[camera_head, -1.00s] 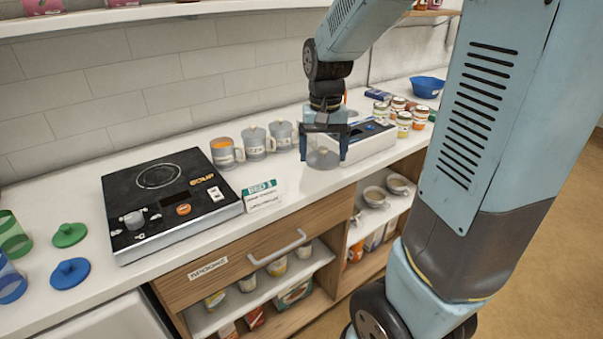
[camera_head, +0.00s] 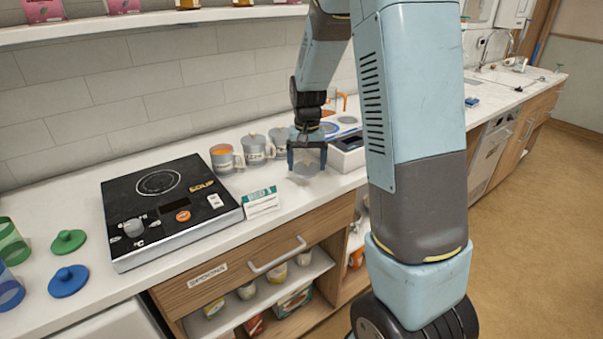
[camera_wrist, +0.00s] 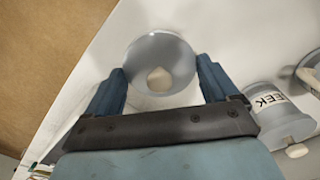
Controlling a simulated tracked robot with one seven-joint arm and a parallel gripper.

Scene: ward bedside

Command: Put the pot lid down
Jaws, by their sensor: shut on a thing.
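My gripper (camera_head: 307,158) is shut on the pot lid (camera_head: 305,168), a round grey disc, and holds it low over the white counter, in front of the mug-like pots. In the wrist view the lid (camera_wrist: 160,62) lies between the two blue fingers of my gripper (camera_wrist: 162,82), with a pale knob in its middle. I cannot tell whether the lid touches the counter. The left pot (camera_head: 223,158) is open and shows orange contents. The middle pot (camera_head: 257,149) has a grey lid on. The right pot (camera_head: 279,138) is partly behind my gripper.
A black hob (camera_head: 170,206) stands to the left, with a small green-and-white card (camera_head: 262,201) at its right corner. A white device (camera_head: 347,152) stands close right of my gripper. Green (camera_head: 68,241) and blue (camera_head: 68,280) lids lie at far left.

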